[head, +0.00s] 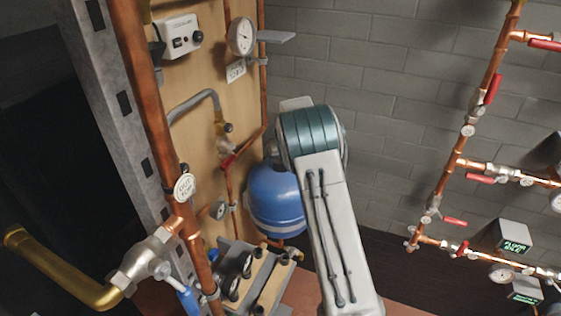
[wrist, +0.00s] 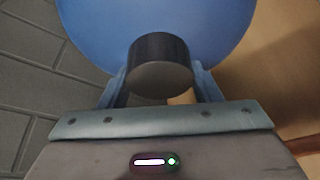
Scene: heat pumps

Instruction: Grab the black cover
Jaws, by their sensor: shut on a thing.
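The black cover (wrist: 160,62) is a short dark cylinder in the middle of the wrist view, in front of the round blue tank (wrist: 157,17). My gripper (wrist: 160,84) has one blue-grey finger on each side of the cover and is shut on it. I cannot tell whether the cover is still seated on the tank. In the head view the blue tank (head: 275,198) stands beside the wooden panel. My arm hides the gripper and the cover there.
Copper pipes and a grey metal post stand at the left, with a brass pipe (head: 62,268) low down. A gauge (head: 241,36) and a white control box (head: 177,37) sit on the panel (head: 205,88). Valved copper pipes (head: 480,110) run along the right.

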